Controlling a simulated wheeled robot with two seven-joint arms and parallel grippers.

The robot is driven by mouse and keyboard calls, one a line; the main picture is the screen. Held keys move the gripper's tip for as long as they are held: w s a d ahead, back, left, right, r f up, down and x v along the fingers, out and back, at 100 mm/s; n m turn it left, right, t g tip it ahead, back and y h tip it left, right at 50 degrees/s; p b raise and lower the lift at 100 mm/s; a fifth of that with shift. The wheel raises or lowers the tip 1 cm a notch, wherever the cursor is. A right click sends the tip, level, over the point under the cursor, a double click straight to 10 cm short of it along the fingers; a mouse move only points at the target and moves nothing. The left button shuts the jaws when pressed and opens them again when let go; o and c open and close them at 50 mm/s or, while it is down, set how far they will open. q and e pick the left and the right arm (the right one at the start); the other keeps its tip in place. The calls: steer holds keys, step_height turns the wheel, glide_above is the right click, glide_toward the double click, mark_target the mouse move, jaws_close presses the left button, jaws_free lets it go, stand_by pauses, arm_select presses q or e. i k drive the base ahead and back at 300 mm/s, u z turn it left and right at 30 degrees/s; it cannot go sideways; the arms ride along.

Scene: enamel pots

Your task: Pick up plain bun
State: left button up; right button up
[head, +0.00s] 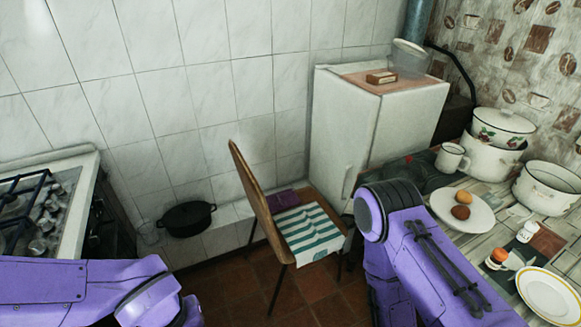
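Two round buns lie close together on a white plate (440,209) on the table at the right. One is a lighter golden bun (464,197), farther back. The other is a darker brown bun (460,212), nearer the front. I cannot tell for sure which is the plain one. My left arm shows at the lower left and my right arm at the lower right, beside the table. Both grippers are outside the picture.
A white mug (452,158), enamel pots (547,188) and a gold-rimmed plate (552,296) crowd the table around the buns. A small orange-topped item (498,256) sits nearer the front. A wooden chair (256,195) with a striped cloth (309,229) stands left of my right arm.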

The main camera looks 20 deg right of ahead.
mark_target(460, 212)
steer(key=z, duration=0.5)
steer(key=i, duration=1.25)
steer(key=z, duration=1.65)
steer(key=i, duration=0.85)
steer(key=z, duration=0.9)
steer(key=i, duration=0.25)
steer(key=z, duration=0.2)
